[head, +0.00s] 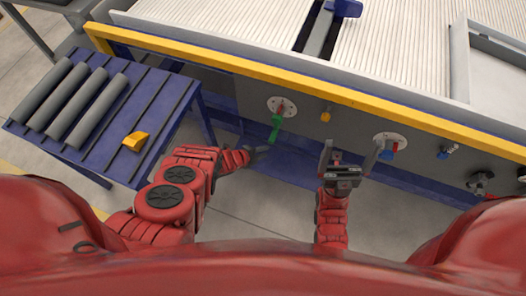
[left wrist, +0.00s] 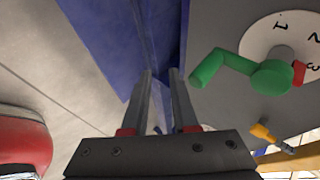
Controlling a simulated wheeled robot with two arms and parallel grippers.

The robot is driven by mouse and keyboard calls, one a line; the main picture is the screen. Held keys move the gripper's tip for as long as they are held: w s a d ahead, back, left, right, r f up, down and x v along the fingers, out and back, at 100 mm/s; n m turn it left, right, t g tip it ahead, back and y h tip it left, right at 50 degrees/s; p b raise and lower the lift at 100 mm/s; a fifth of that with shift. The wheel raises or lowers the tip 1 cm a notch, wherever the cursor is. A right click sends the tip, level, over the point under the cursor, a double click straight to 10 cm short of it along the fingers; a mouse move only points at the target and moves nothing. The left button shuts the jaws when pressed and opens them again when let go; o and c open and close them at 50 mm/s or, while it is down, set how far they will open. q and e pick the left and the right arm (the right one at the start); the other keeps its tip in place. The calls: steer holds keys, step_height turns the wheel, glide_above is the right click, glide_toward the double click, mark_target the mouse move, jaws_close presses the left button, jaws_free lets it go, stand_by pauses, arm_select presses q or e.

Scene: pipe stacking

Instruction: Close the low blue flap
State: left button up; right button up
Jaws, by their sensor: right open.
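A blue panel (head: 290,168), which looks like the low flap, slopes outward near the floor below the machine's grey front. Its hinge and full outline are hard to make out. In the left wrist view a broad blue surface (left wrist: 105,35) lies beyond the fingers. My left gripper (head: 260,150) is at the left part of the blue panel, its fingers apart and empty; they also show in the left wrist view (left wrist: 160,75). I cannot tell whether they touch the blue. My right gripper (head: 348,155) is open and empty in front of the machine, right of the panel's middle.
A green handle (head: 276,128) on a numbered dial sticks out just above my left gripper. A red and blue handle (head: 388,151) is close to my right gripper. A blue table (head: 150,88) with grey pipes and a yellow piece stands at the left.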

arm_select(q)
steer(key=p+v, duration=0.9)
steer(key=v, duration=0.8)
steer(key=shift+a+r, duration=0.1)
steer(key=shift+r, duration=0.05)
